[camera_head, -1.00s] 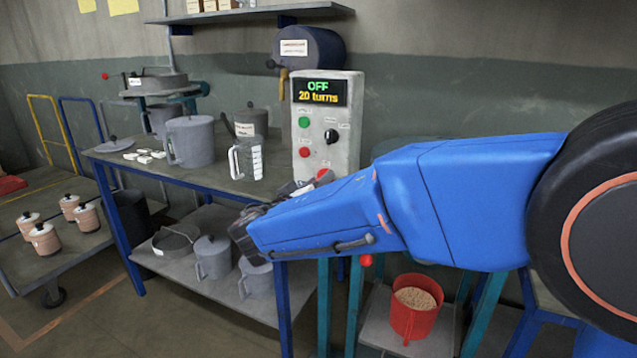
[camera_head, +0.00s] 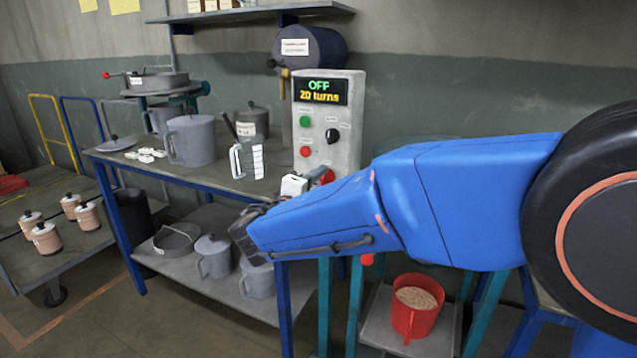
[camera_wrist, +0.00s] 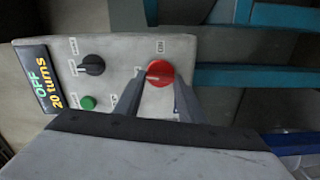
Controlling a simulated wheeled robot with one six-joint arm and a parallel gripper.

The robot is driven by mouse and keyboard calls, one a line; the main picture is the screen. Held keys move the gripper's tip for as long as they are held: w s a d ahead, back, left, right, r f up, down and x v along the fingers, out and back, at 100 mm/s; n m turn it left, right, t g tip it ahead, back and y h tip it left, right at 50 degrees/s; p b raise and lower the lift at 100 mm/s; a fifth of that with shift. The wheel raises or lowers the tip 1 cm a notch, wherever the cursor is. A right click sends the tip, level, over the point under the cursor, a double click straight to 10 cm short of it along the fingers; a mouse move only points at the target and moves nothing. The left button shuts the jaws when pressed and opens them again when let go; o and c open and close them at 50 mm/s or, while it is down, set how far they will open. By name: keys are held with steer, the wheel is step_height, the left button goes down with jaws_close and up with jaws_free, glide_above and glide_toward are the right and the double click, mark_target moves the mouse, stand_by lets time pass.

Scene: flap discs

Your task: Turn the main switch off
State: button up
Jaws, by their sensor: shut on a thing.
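The control box (camera_head: 343,118) stands upright at the table's right end, and its display (camera_head: 320,92) reads "OFF 20 turns". The red round main switch (camera_wrist: 159,72) is low on the box's face, under a small label; it also shows in the head view (camera_head: 327,175), partly hidden by my wrist. My gripper (camera_wrist: 158,80) has one finger on each side of the red switch and is shut on it. A pale pointer mark on the switch points left in the wrist view. In the head view my fingers are mostly hidden behind my arm.
The box also has a black knob (camera_head: 332,136), a green button (camera_head: 304,121) and a smaller red button (camera_head: 305,152). A clear jug (camera_head: 247,160) stands on the table left of my wrist. A red bucket of grain (camera_head: 415,307) stands below my arm.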

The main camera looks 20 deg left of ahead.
steer(key=shift+f+n, duration=0.1)
steer(key=shift+n, duration=0.8)
steer(key=o, duration=1)
steer(key=shift+a, duration=0.1)
steer(key=shift+o, duration=0.2)
steer(key=s+a, duration=0.1)
steer(key=s, duration=1.6)
steer(key=shift+s+a, duration=0.15)
steer(key=shift+s, duration=0.1)
